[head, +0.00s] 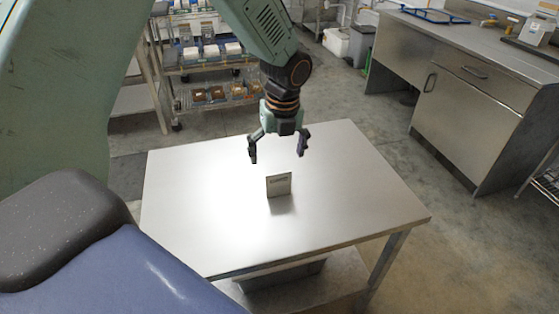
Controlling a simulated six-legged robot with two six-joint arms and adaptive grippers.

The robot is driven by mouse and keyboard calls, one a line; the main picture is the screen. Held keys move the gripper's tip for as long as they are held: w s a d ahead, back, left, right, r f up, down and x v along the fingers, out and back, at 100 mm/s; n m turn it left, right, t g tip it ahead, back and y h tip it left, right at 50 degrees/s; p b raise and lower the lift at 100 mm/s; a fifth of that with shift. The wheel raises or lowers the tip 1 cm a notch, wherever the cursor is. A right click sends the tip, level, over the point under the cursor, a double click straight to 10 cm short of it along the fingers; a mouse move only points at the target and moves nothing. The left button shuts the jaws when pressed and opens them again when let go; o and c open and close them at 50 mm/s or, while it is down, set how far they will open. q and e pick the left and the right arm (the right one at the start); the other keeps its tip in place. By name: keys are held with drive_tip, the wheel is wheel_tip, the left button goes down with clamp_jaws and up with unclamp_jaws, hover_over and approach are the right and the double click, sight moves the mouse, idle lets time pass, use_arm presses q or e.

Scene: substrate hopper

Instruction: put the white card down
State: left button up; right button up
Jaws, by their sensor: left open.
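The white card (279,186) stands upright on the steel table (350,212), near the middle of its top. It has a dark line of marking near its upper edge and casts a shadow in front of it. My left gripper (278,154) hangs above the card with its two fingers spread wide. It is open and empty, and the card appears just below the fingertips, apart from them. My right gripper is not in view.
The tabletop around the card is bare. A wire shelf cart (213,70) with trays and boxes stands behind the table. A steel counter with cabinets (465,95) is at the right, with floor between it and the table.

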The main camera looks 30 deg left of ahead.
sight(279, 174)
use_arm(q)
drive_tip(key=f+p, duration=0.1)
drive_tip(key=f, duration=0.1)
drive_tip(key=w+f, duration=0.1)
drive_tip(key=f, duration=0.1)
drive_tip(key=w+f+p, duration=0.1)
drive_tip(key=f, duration=0.1)
drive_tip(key=shift+w+a+f+p, duration=0.1)
drive_tip(key=shift+w+a+p, duration=0.1)
drive_tip(key=shift+p, duration=0.15)
drive_tip(key=shift+t, duration=0.3)
drive_tip(key=f, duration=0.3)
drive_tip(key=a+f, duration=0.1)
drive_tip(key=f, duration=0.1)
drive_tip(key=shift+d+r, duration=0.1)
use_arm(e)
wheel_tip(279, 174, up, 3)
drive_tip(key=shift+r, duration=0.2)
use_arm(q)
drive_tip(key=shift+c, duration=0.2)
drive_tip(key=c, duration=1.1)
wheel_tip(279, 174, up, 10)
drive_tip(key=shift+p, duration=0.3)
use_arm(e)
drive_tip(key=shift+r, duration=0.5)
